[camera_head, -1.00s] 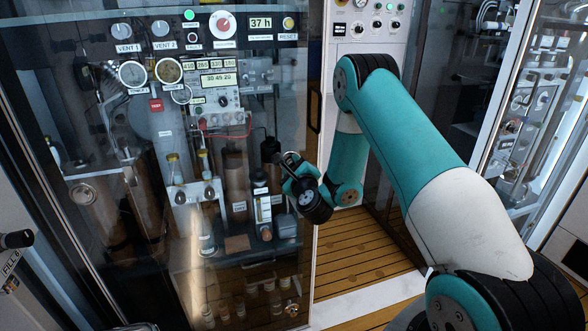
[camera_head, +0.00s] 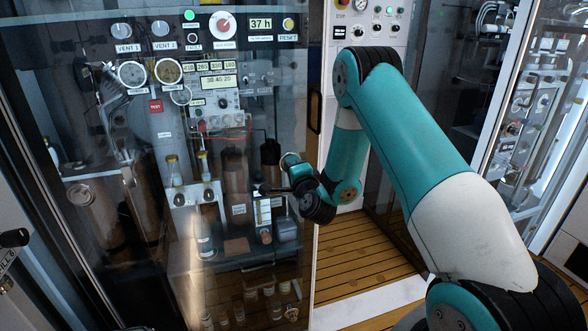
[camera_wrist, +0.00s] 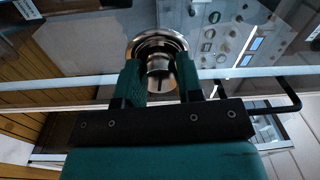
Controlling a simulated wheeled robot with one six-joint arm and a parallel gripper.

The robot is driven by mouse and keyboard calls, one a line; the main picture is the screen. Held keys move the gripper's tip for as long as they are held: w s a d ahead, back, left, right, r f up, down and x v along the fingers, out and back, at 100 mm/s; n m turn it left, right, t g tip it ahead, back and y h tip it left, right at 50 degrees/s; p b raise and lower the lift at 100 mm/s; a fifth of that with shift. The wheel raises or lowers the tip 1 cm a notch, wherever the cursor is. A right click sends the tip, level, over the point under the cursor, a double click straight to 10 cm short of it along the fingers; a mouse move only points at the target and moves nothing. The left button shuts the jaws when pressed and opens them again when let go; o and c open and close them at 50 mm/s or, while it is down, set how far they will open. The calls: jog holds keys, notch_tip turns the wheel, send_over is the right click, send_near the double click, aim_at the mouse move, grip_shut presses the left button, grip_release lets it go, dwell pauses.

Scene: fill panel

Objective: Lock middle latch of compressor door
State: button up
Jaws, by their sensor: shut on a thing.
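The compressor door (camera_head: 215,275) is a clear glass panel on the left in the head view, standing in front of gauges and pipes. The middle latch (camera_wrist: 157,60) is a round, shiny metal knob with a ringed base in the wrist view. My gripper (camera_wrist: 160,78) has its two teal fingers on either side of this knob and is shut on it. In the head view my gripper (camera_head: 268,190) is at the door's right part, at mid height. The latch is hidden there behind my gripper and wrist.
Another round metal latch (camera_head: 291,312) sits low on the door near its right edge. A black handle (camera_head: 315,110) stands just right of the door. Wooden slatted floor (camera_head: 355,265) lies open beyond my arm. A second glass-fronted cabinet (camera_head: 530,110) is at the right.

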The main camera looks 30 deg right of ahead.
jog(key=shift+n, duration=0.7)
jog(key=o, duration=0.9)
jog(key=shift+s, duration=0.1)
